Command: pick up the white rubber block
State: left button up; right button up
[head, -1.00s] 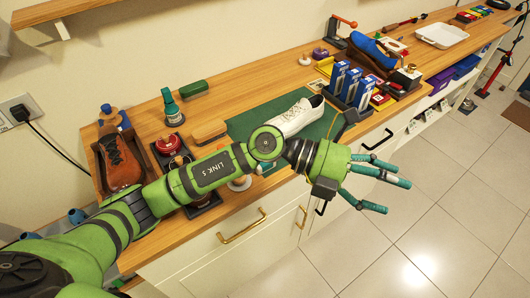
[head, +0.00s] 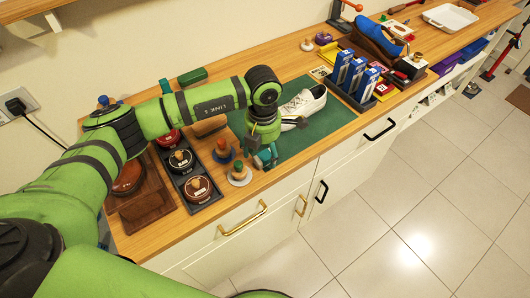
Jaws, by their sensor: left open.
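My left gripper (head: 265,157) is open and points down at the left edge of the green mat (head: 325,137), just left of the white shoe (head: 304,102). Its teal fingers are close to the bench top, partly hidden by the wrist. I cannot clearly make out a white rubber block; the gripper and wrist cover part of the bench there. A round pad with a white base and orange knob (head: 239,173) stands just left of the fingers. My right gripper is not in view.
A similar pad with a blue base (head: 223,151) and a dark tray of round tins (head: 190,175) lie to the left. A rack of blue boxes (head: 354,77) stands to the right.

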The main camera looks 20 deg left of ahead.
pick_arm(q)
jog(key=shift+f, duration=0.7)
jog(key=c, duration=1.2)
jog(key=shift+c, duration=0.2)
jog(key=shift+r, duration=0.1)
